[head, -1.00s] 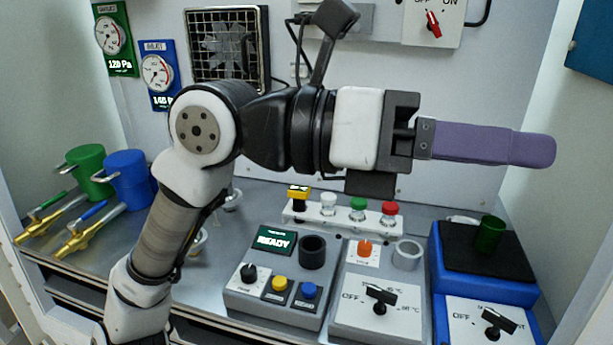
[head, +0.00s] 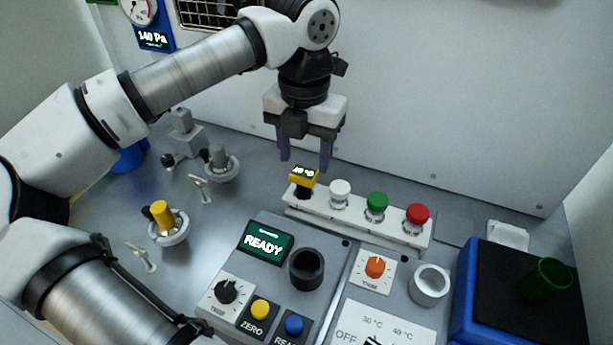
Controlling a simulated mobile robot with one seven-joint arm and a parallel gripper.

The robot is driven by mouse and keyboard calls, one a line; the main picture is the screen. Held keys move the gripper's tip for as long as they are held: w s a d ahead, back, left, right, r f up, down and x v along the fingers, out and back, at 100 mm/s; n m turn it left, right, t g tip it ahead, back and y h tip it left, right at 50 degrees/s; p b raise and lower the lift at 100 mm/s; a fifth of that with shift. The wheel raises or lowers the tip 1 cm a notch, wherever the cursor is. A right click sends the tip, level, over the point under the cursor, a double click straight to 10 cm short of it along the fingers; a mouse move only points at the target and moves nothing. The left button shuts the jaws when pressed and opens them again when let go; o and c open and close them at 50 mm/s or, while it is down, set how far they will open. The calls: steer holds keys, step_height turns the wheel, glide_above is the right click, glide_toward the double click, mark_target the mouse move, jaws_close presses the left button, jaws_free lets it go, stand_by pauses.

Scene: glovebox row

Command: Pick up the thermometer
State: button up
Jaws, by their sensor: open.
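The thermometer appears to be the piece with a yellow head (head: 303,177) and a small lit display. It stands at the left end of a white rack (head: 357,226), and its lower part is hidden in the rack. My gripper (head: 305,163) points down with its two purple fingers apart and nothing between them. In the picture, the fingertips are just above the yellow head, one to each side. I cannot tell whether they are directly over it or somewhat behind it.
White (head: 340,190), green (head: 377,203) and red (head: 417,215) caps stand along the rack. A grey console with a READY screen (head: 265,243) and black cup (head: 306,267) is in front. A blue unit (head: 465,290) bears a green beaker (head: 548,279) at right. Valves stand left.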

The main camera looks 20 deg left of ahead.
mark_target(304, 172)
steer(key=shift+f+p, duration=0.8)
steer(key=shift+f, duration=2)
steer(key=c, duration=0.8)
steer(key=shift+o, duration=0.2)
steer(key=shift+r, duration=0.2)
